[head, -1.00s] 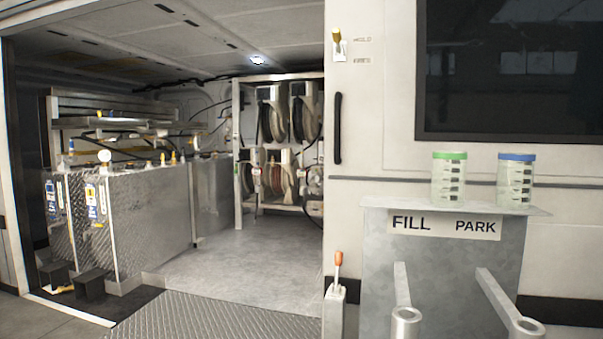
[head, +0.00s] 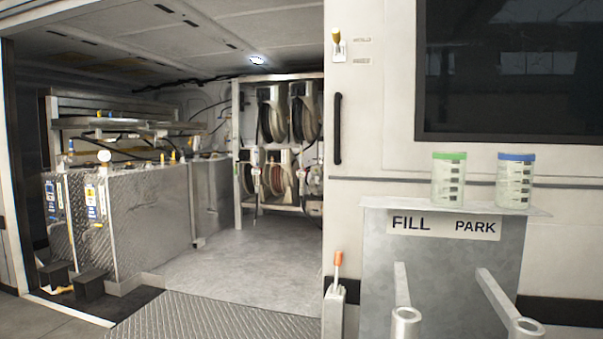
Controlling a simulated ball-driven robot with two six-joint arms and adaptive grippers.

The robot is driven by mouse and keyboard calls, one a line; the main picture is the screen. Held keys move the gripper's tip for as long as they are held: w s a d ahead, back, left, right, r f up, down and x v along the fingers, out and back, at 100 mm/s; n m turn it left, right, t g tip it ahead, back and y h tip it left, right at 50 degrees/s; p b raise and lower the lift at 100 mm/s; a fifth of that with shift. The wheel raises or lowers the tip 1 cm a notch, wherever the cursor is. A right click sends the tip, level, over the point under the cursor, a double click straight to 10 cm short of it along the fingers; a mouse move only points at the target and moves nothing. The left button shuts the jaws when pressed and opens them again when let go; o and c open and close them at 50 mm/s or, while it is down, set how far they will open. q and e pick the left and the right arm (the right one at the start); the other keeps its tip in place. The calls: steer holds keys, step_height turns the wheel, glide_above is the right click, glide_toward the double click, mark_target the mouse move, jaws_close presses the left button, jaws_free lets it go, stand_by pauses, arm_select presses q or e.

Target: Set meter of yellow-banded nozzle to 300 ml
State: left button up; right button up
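No nozzle with a yellow band and no meter can be made out in the head view. Several hose reels (head: 273,115) hang in a rack at the back of the open bay; their hose ends are too small to tell apart. Two holder tubes stick out below the FILL and PARK label (head: 443,224): a left tube (head: 405,314) and a right tube (head: 524,326). Both look empty at their open ends. Neither of my grippers shows in the head view.
A green-rimmed jar (head: 449,182) and a blue-rimmed jar (head: 515,184) stand on the shelf (head: 378,204) above the label. A lever with an orange grip (head: 338,258) stands left of it. Metal tanks (head: 150,215) line the bay's left side. The bay floor (head: 245,260) is clear.

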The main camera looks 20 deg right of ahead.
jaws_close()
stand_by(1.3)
